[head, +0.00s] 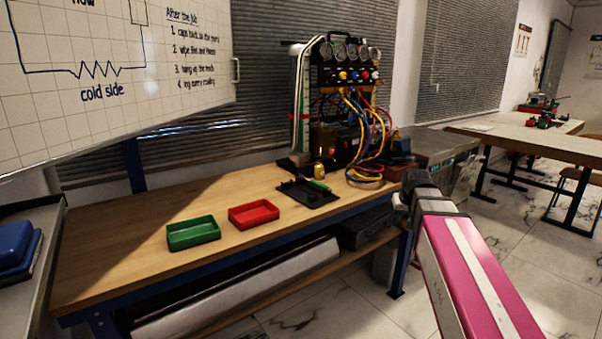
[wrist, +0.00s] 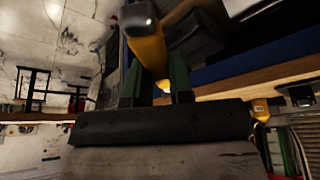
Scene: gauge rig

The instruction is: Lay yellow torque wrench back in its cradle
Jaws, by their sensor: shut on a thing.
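The yellow torque wrench (wrist: 150,52) is in my gripper in the wrist view, between the two green-faced fingers (wrist: 153,85). A dark, rounded end of it points toward the camera. In the head view my gripper (head: 401,203) is off the front right of the bench, and I cannot make out the wrench there. A black tray (head: 306,200), which looks like the cradle, lies flat on the bench to the left of my gripper. A green-handled tool (head: 319,185) lies at its right part.
Red (head: 254,214) and green (head: 193,233) bins stand left of the black tray. A gauge rig (head: 345,70) with hanging hoses (head: 372,140) stands behind it. A small yellow object (head: 318,172) is close behind the tray. The bench's left part is clear.

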